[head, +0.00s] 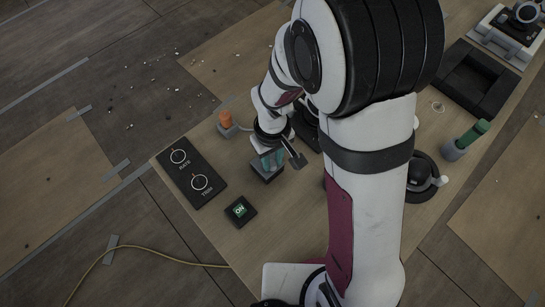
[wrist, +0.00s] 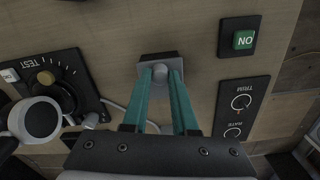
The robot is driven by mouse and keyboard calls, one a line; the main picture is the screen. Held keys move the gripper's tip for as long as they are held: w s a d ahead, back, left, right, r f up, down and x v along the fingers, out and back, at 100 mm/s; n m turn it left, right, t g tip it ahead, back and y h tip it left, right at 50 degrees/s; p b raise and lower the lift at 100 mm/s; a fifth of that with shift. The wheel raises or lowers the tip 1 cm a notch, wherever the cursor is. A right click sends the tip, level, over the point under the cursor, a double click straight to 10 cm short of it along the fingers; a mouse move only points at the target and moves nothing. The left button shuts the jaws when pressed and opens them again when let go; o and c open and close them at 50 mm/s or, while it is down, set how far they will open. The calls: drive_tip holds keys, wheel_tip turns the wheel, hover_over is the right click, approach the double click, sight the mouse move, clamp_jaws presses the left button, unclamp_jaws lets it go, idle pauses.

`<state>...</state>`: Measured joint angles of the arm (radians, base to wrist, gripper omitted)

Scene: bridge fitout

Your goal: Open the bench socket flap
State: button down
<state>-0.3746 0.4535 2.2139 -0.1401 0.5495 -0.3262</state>
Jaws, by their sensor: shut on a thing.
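The bench socket is a small dark box (wrist: 148,57) with a grey flap (wrist: 174,62), at the top middle of the wrist view. A round grey knob on the flap sits between the teal fingertips of my gripper (wrist: 161,76), which is shut on it. In the head view my gripper (head: 272,161) reaches down onto the socket box (head: 266,174), left of my large arm links. The fingers and wrist hide part of the flap there. I cannot tell whether the flap is raised at all.
A RATE and TRIM dial panel (head: 190,173) and a green ON button box (head: 240,211) stand nearby on the bench.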

drive_tip(key=shift+w+a+r, duration=0.1)
idle(0.4)
drive_tip(key=shift+w+a+r+g+h, duration=0.4)
drive_tip(key=shift+r+g+h, duration=0.05)
drive_tip(key=shift+g+h, duration=0.45)
drive_tip(key=shift+w+a+r+g+h, duration=0.3)
drive_tip(key=shift+w+a+g+h, duration=0.25)
drive_tip(key=shift+g+h, duration=0.45)
drive_tip(key=shift+w+a+r+g+h, duration=0.1)
drive_tip(key=shift+w+a+g+h, duration=0.45)
drive_tip(key=shift+g+h, duration=0.4)
drive_tip(key=shift+w+a+r+g+h, duration=0.1)
drive_tip(key=shift+w+a+g+h, duration=0.45)
drive_tip(key=shift+g+h, duration=0.4)
drive_tip(key=c, duration=0.7)
unclamp_jaws()
drive_tip(key=shift+r, duration=0.1)
